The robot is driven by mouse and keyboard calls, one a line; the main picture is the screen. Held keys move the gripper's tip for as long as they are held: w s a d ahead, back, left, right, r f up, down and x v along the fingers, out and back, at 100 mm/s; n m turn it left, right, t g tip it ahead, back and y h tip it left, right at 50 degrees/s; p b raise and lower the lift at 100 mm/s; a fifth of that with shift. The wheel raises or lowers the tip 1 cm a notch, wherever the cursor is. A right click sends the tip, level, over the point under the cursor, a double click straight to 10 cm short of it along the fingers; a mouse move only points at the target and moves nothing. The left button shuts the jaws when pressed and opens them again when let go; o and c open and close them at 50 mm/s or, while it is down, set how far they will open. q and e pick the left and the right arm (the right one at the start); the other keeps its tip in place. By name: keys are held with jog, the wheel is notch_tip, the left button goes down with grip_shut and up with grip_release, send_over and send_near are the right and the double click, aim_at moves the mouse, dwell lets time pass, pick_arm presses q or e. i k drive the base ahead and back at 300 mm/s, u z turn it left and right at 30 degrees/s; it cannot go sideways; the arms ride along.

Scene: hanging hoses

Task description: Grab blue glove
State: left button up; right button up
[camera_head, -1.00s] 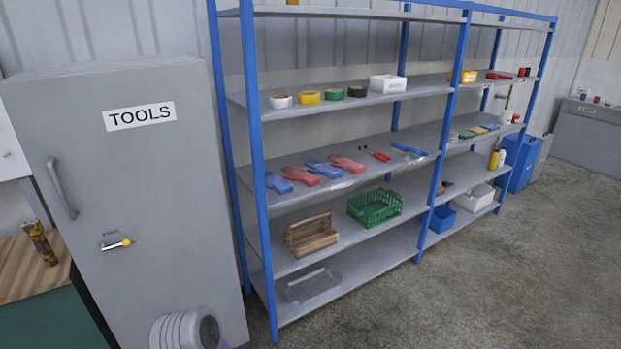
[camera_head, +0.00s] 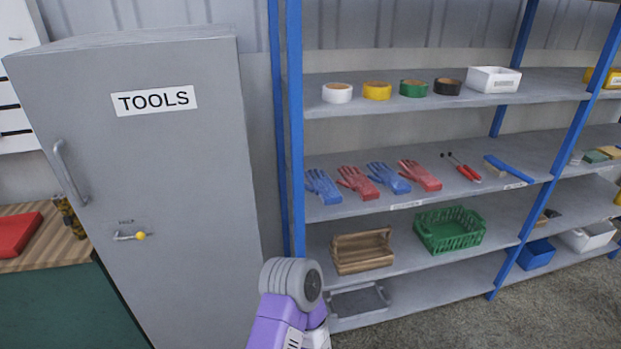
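Two blue gloves lie on the middle shelf of the blue-framed rack, fingers toward the back. One blue glove (camera_head: 322,187) is at the shelf's left end. The other blue glove (camera_head: 388,178) lies between two red gloves, the left red glove (camera_head: 357,183) and the right red glove (camera_head: 420,175). The gloves lie side by side with small gaps. Part of my own arm, grey and purple, shows at the bottom centre, in front of the lower shelves. Neither gripper is in view.
A grey TOOLS cabinet (camera_head: 150,200) stands left of the rack. Tape rolls and a white box (camera_head: 493,79) sit on the shelf above. A wooden carrier (camera_head: 362,250) and green basket (camera_head: 450,230) are below. Red-handled tools (camera_head: 462,168) lie right of the gloves.

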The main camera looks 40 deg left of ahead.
aim_at(322, 185)
jog(key=u, duration=0.75)
jog(key=i, duration=0.7)
jog(key=u, duration=0.8)
